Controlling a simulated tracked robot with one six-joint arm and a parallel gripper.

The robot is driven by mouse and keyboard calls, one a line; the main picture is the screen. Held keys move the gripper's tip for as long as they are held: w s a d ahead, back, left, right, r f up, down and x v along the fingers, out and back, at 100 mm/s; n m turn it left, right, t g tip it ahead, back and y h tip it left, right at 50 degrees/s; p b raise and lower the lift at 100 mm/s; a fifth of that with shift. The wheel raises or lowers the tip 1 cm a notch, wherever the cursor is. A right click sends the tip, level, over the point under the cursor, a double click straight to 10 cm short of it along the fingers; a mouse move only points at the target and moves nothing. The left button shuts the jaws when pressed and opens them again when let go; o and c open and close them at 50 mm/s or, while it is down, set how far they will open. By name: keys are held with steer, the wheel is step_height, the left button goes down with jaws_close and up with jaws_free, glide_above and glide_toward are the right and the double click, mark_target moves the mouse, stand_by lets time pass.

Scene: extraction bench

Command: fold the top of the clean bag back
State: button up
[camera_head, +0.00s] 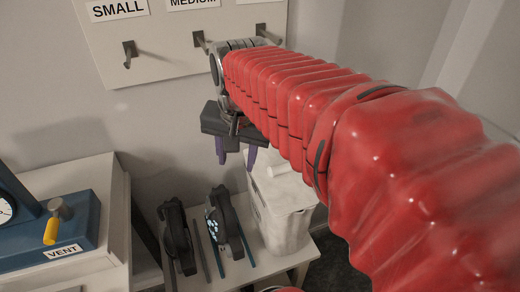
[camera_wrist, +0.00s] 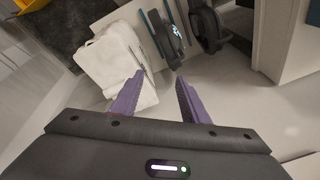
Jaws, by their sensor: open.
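My red-sleeved arm hides part of the container's right side.
Two black clamp-like tools (camera_head: 176,238) and (camera_head: 226,222) stand left of the container, with thin rods between them. A blue VENT unit (camera_head: 75,225) with a yellow-handled lever sits on the left cabinet. A hook board (camera_head: 165,50) is on the wall behind.

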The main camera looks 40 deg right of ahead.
steer(key=w+d+m+g, duration=0.25)
steer(key=d+m, duration=0.35)
steer(key=d, duration=0.3)
steer(key=m, duration=0.6)
glide_above(280, 166)
steer(key=f, duration=0.2)
steer(key=shift+r+y, duration=0.25)
steer(key=shift+y, duration=0.15)
steer(key=shift+f, duration=0.1)
steer(key=shift+n, duration=0.3)
step_height(280, 166, down, 14)
steer(key=shift+r, duration=0.15)
jaws_close()
